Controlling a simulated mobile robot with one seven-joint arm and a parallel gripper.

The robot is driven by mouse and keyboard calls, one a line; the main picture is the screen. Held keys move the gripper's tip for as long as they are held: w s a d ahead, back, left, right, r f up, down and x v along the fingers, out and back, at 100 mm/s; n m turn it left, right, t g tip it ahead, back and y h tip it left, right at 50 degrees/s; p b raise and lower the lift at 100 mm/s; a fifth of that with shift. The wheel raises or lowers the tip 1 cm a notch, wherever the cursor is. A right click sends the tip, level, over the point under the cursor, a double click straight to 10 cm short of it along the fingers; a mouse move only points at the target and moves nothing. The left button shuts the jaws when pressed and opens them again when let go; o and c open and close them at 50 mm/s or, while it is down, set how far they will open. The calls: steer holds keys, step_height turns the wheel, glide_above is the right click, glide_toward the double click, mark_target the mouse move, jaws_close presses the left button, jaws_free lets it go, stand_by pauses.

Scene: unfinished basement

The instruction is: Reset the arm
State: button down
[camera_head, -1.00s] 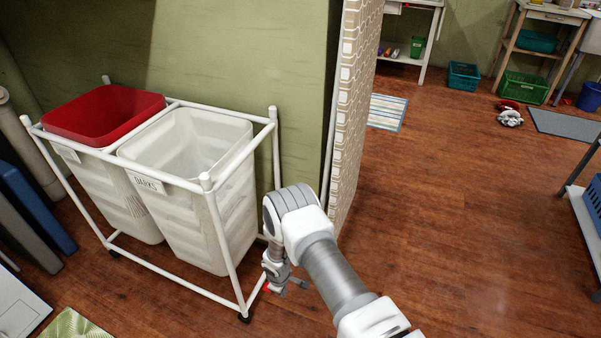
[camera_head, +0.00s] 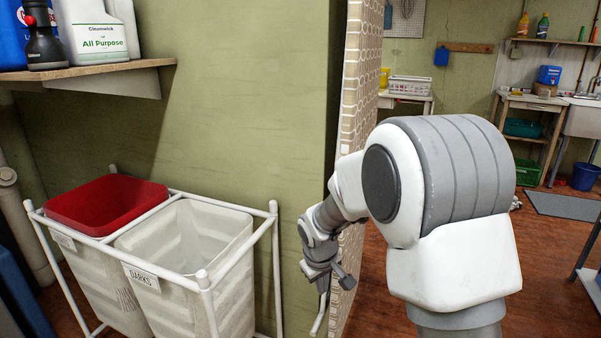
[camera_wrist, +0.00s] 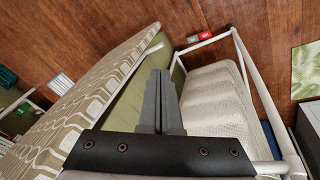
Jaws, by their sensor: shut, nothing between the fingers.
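My gripper (camera_head: 322,284) hangs at the end of my bent arm, right of the laundry rack and in front of the wall's end. Its fingertips are hard to make out in the head view. In the wrist view, the two dark grey fingers of my gripper (camera_wrist: 160,75) lie together, shut with nothing between them. They point down toward the gap between the patterned wall and the rack.
A shelf (camera_head: 95,70) with bottles is above. The patterned wall (camera_head: 358,90) stands close beside my arm. Open floor (camera_head: 550,255) lies to the right.

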steer(key=s+d+r+m+t, duration=0.15)
steer(key=s+d+r, duration=0.25)
steer(key=s+r, duration=0.5)
steer(key=s+d+r+m, duration=0.3)
steer(key=s+d+r, duration=0.1)
steer(key=s+r, duration=0.55)
steer(key=s+m, duration=0.2)
steer(key=s, duration=0.8)
step_height(320, 180, up, 23)
steer(key=p, duration=2.3)
steer(key=shift+d+t+y, duration=0.35)
steer(key=shift+d+y, duration=0.05)
